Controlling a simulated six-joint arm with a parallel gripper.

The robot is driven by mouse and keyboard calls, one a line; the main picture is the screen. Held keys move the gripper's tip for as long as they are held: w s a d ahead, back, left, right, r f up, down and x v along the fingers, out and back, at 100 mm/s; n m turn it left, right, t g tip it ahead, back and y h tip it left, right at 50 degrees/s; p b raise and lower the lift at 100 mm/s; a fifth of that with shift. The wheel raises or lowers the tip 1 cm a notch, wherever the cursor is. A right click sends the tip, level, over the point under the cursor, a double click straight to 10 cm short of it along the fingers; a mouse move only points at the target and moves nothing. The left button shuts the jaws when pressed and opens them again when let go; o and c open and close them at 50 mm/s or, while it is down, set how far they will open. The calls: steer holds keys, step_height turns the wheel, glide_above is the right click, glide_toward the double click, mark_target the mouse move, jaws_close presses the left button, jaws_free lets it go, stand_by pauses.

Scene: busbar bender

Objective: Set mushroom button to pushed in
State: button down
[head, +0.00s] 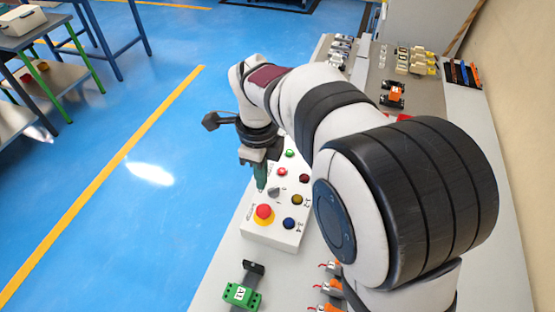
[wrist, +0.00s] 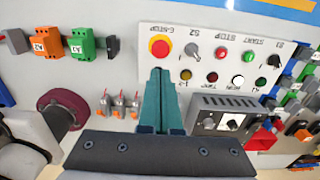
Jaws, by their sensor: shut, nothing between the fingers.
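The mushroom button (head: 264,211) is a round red cap on a yellow disc, at the near left corner of the white control panel (head: 259,230). In the wrist view the mushroom button (wrist: 160,46) sits under the label E-STOP, just beyond my fingertips. I cannot tell how far in its cap stands. My gripper (head: 261,189) is shut and empty, pointing down over the panel's left side, behind the button in the head view. In the wrist view my gripper (wrist: 159,71) shows green fingers together, their tips seeming close to the cap. Contact is not clear.
A grey selector knob (wrist: 191,49) is beside the mushroom button. Several coloured push buttons and lamps fill the rest of the panel. A green block (head: 240,293) and orange-topped parts (head: 331,287) stand on the bench in front. The blue floor (head: 130,230) is open to the left.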

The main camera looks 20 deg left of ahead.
mark_target(264, 210)
step_height(264, 210, down, 10)
steer(key=shift+f, duration=0.1)
stand_by(0.4)
steer(key=shift+f, duration=1.05)
step_height(264, 210, up, 15)
steer(key=shift+r, duration=0.15)
